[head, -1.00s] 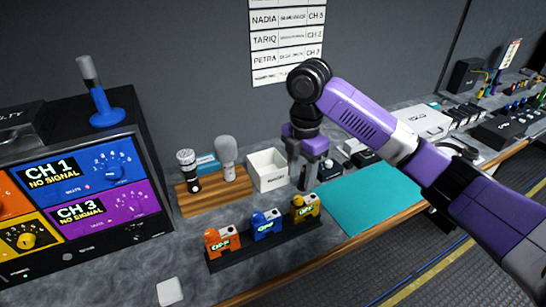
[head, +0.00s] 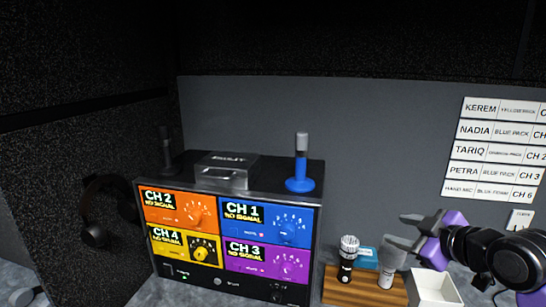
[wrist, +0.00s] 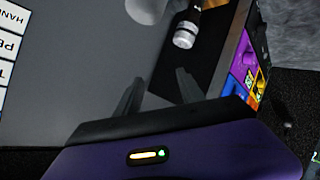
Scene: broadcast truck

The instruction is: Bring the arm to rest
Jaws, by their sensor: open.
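My gripper (head: 411,228) shows at the right of the head view, raised above the bench and pointing left, with its fingers apart and nothing between them. In the wrist view my gripper (wrist: 158,95) also shows, with two dark fingers spread and empty. Most of my arm is outside the head view at the right. Below the fingers stand a dark microphone (head: 347,258) and a grey one (head: 388,275) on a wooden board (head: 356,291); part of the grey one is near the gripper in the picture.
The receiver rack (head: 229,287) with four coloured channel panels stands left of the board. A blue antenna (head: 300,184) and a grey box (head: 227,170) are on top. A white bin (head: 431,287) sits below my arm. Headphones (head: 100,208) hang at left. The wall carries a name chart (head: 497,150).

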